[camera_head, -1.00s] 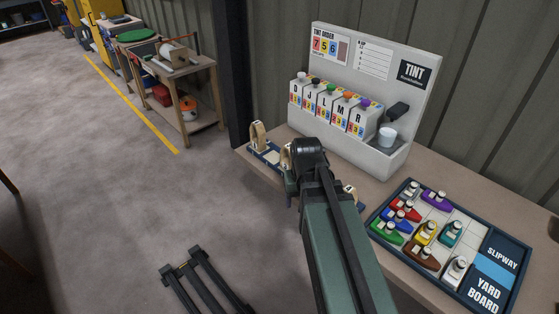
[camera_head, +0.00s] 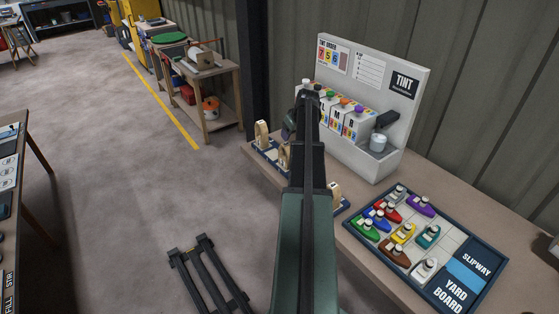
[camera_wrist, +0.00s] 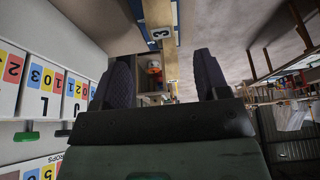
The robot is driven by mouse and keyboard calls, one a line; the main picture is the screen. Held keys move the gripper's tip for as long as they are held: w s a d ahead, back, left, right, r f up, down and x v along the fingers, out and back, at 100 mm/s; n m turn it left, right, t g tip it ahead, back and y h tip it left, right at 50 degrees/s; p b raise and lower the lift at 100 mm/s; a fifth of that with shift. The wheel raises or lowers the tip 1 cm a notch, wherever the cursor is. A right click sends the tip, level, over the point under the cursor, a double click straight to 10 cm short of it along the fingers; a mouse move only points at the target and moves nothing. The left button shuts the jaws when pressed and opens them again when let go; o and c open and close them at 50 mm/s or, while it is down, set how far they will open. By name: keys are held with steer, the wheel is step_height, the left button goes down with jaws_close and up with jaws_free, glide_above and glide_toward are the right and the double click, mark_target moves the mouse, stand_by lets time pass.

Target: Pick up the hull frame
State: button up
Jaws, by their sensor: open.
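Pale wooden hull frames stand upright in a dark blue rack on the bench: one at the left end (camera_head: 262,133), one (camera_head: 284,156) partly behind my arm, and one to the right (camera_head: 335,192). My gripper (camera_head: 289,130) is small and dark in the head view, near the rack's left part and partly hidden by my arm. In the wrist view my gripper (camera_wrist: 164,75) has its two dark jaws apart and nothing held between them.
The white tint station (camera_head: 372,140) stands close to the right of my arm, with lettered canisters. A yard board (camera_head: 438,246) with coloured toy boats lies on the bench to the right. A cart (camera_head: 209,85) stands beyond. Open floor lies left.

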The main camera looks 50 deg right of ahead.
steer(key=b+x, duration=0.9)
steer(key=x, duration=0.1)
steer(key=shift+w+d+f, duration=0.1)
steer(key=shift+w+f, duration=0.1)
steer(key=shift+f, duration=0.15)
steer(key=shift+r, duration=0.25)
jaws_close()
steer(key=shift+r+p, duration=0.1)
steer(key=shift+p, duration=0.25)
step_height(320, 180, up, 20)
steer(key=p, duration=2)
glide_above(287, 144)
steer(key=shift+w, duration=0.2)
